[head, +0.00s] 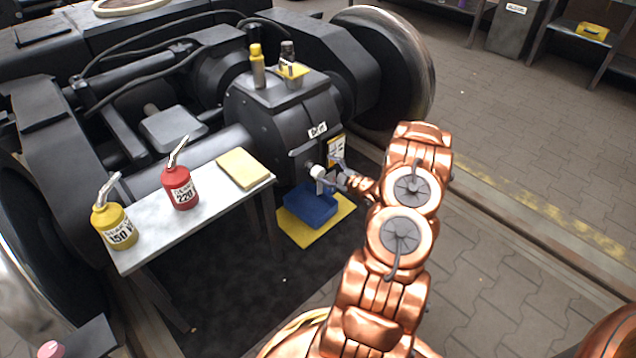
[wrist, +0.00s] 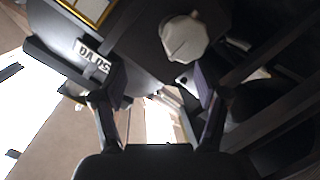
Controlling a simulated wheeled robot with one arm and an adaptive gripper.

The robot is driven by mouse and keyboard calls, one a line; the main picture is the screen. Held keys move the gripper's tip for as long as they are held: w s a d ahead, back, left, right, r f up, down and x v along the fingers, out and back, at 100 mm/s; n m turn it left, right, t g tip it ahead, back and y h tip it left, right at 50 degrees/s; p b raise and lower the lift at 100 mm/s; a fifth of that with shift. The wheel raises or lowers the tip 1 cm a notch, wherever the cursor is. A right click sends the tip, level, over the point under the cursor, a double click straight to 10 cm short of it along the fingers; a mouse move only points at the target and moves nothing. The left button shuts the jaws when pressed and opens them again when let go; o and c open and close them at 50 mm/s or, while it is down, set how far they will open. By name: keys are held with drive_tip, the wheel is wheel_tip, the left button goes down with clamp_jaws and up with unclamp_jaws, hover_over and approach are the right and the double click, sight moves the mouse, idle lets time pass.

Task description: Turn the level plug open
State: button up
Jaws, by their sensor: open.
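A pale, faceted knob (head: 317,172), which looks like the level plug, sits low on the side of the black gearbox housing (head: 285,115). In the wrist view the knob (wrist: 184,38) is ahead of the fingertips, a little right of the middle. My gripper (head: 333,180) is beside the knob, to its right in the head view. In the wrist view my gripper (wrist: 158,92) has its fingers spread with nothing between them. I cannot tell whether a fingertip touches the knob.
A blue tray (head: 310,205) on a yellow mat (head: 296,231) lies below the housing. A bench (head: 142,240) at left holds a red oil can (head: 180,188), a yellow oil can (head: 114,227) and a yellow cloth (head: 243,168). A wheel (head: 385,65) stands behind. Paved floor at right is free.

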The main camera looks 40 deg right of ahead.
sight(321, 175)
drive_tip(key=s+f+t+b, duration=0.2)
drive_tip(key=s+f, duration=0.1)
drive_tip(key=f, duration=0.1)
drive_tip(key=shift+w+a+f+b, duration=0.1)
drive_tip(key=shift+w+b, duration=0.65)
drive_tip(key=shift+w, duration=1.15)
drive_tip(key=shift+w+a+b, duration=0.1)
drive_tip(key=shift+w+b, duration=0.6)
drive_tip(key=shift+w, duration=1.15)
drive_tip(key=c, duration=1.2)
drive_tip(key=shift+o, duration=0.2)
